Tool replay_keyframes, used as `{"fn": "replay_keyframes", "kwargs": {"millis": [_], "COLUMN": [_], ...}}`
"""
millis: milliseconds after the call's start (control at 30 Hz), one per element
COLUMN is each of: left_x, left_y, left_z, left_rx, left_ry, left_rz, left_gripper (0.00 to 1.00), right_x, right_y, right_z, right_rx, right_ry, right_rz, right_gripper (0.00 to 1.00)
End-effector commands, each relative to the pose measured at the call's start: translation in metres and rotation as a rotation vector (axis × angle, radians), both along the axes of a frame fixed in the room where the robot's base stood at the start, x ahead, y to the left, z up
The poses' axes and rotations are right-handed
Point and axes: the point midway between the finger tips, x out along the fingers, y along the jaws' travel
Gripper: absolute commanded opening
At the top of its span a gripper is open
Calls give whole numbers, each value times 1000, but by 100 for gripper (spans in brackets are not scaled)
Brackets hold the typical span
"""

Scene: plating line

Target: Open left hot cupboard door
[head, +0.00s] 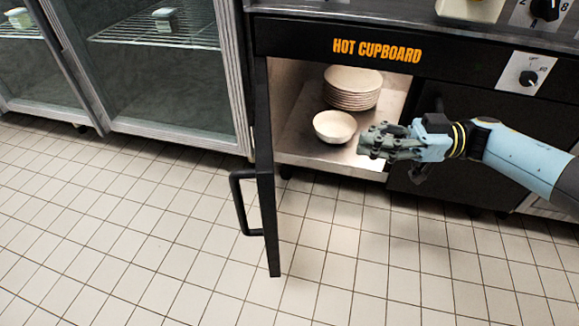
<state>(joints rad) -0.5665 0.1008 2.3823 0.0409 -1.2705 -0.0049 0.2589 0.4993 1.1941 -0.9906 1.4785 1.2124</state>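The hot cupboard (300,37) stands at the upper right with its orange label. Its left door (265,180) stands wide open, swung out toward me and seen nearly edge-on. The door's black bar handle (238,204) is on the side facing left. My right gripper (366,143) is in front of the cupboard opening, pointing left, apart from the door and its handle. Its fingers are bunched together in this view, so I cannot tell whether they are open or shut; nothing shows in them. My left gripper is out of view.
Inside the cupboard are a stack of plates (352,88) and a bowl (334,127). A control knob (528,78) is at the right. A glass-fronted cabinet (170,75) stands at the left. The tiled floor (130,240) is clear.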

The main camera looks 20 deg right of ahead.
Motion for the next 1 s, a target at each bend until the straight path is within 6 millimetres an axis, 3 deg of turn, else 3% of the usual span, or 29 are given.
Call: {"fn": "replay_keyframes", "kwargs": {"millis": [267, 633, 800, 1000], "left_x": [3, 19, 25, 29], "left_y": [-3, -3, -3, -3], "left_z": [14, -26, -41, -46], "left_rx": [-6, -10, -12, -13], "left_ry": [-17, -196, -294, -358], "left_rz": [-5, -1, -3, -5], "left_gripper": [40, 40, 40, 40], "right_x": [0, 19, 24, 28], "right_y": [25, 102, 123, 135], "right_z": [1, -2, -1, 0], "right_rx": [-7, -6, -7, -9], "right_ry": [8, 8, 10, 10], "right_rz": [59, 55, 55, 53], "right_gripper": [0, 0, 0, 0]}}
